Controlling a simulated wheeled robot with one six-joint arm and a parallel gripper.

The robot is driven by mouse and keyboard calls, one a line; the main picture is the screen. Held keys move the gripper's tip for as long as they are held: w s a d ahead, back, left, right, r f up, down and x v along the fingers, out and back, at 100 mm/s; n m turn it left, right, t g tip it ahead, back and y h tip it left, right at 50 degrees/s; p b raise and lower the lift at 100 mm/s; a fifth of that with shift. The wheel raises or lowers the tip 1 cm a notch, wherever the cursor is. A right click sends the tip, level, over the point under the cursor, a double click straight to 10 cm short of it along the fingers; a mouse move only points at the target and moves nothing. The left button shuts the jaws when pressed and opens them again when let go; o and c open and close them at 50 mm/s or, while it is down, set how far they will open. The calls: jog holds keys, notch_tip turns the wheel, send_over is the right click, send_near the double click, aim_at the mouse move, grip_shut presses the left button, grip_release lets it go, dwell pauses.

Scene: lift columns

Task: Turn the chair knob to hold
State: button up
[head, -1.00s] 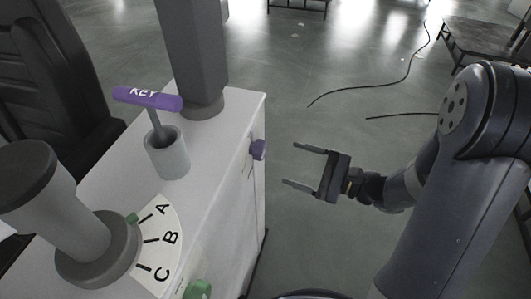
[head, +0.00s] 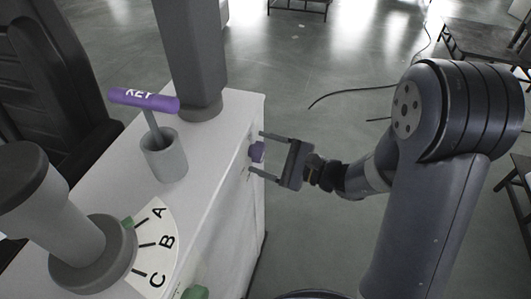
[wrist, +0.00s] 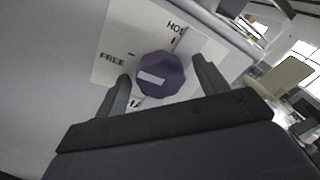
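The purple chair knob (head: 257,151) sits on the side face of the white cabinet.
The white cabinet (head: 222,150) carries a purple KEY handle (head: 143,100) in a grey cup, a grey dial with an A-B-C scale (head: 157,242), and a grey column (head: 190,60).

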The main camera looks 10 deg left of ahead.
jog(key=c, duration=0.9)
jog(key=shift+c, duration=0.2)
jog(key=shift+r+m, duration=0.1)
jog(key=shift+m, duration=0.2)
jog(key=m+p, duration=0.3)
jog(key=shift+r, duration=0.2)
jog(key=m+p, duration=0.5)
jog(key=shift+w+m+g+h, duration=0.1)
jog(key=shift+m+g+h, duration=0.2)
jog(key=shift+g+h, duration=0.1)
jog(key=m+p, duration=0.3)
jog(key=p, duration=0.1)
jog(key=shift+m+g, duration=0.3)
jog(key=shift+m, duration=0.1)
jog(key=shift+w+f+m+g+p, duration=0.1)
jog(key=shift+m+g+p, duration=0.2)
jog(key=shift+m+p, duration=1.3)
jog(key=shift+m, duration=0.4)
